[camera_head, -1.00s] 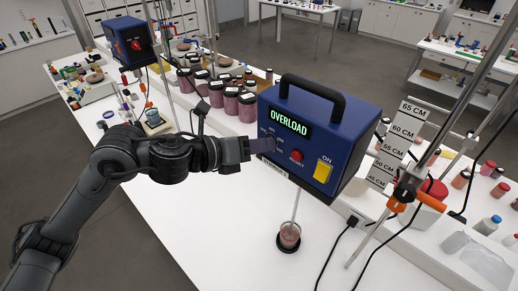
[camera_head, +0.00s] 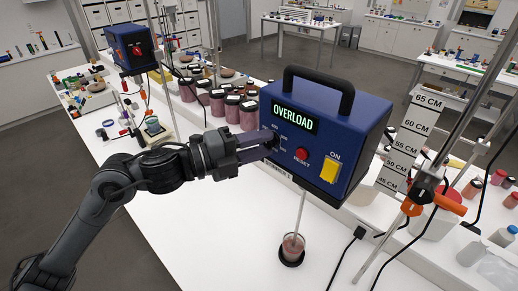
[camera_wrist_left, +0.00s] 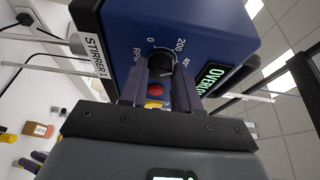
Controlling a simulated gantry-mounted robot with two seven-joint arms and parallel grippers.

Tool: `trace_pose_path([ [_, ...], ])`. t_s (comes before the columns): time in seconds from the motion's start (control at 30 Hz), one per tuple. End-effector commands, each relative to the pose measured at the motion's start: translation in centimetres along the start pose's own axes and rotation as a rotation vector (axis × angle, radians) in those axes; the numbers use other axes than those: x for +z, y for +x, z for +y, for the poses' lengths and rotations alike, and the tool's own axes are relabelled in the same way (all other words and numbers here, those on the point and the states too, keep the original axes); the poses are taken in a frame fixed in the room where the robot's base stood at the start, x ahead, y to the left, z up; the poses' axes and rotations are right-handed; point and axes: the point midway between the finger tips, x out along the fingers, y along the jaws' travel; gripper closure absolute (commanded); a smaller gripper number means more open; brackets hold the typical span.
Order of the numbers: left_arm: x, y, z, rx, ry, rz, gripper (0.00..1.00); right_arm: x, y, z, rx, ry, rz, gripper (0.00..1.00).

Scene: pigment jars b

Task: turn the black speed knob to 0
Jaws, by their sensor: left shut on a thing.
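The black speed knob (camera_wrist_left: 160,62) is on the front of the blue stirrer box (camera_head: 350,132). In the wrist view, dial marks 0, 200 and 400 show around it; I cannot tell clearly which mark it points at. My left gripper (camera_head: 268,140) is at the left part of the box's front, its fingers on both sides of the knob and shut on it. The fingers hide most of the knob in the head view. The green display (camera_head: 295,117) reads OVERLOAD. My right gripper is in neither view.
A red reset button (camera_head: 301,154) and a yellow ON switch (camera_head: 330,170) sit right of the knob. The stirrer's shaft reaches into a small jar (camera_head: 292,248) below. A height scale (camera_head: 411,140) and stand are at right. Several pigment jars (camera_head: 232,109) stand behind the gripper.

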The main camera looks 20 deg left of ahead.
Motion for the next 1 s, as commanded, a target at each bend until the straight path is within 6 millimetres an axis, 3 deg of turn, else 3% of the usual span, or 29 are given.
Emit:
trace_pose_path([
  [0.47, -0.13, -0.02, 0.21, -0.180, -0.419, 0.001, 0.99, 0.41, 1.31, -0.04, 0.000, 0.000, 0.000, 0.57],
  [1.0, -0.34, 0.06, 0.22, -0.377, -0.894, 0.003, 0.99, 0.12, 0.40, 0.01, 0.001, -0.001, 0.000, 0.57],
])
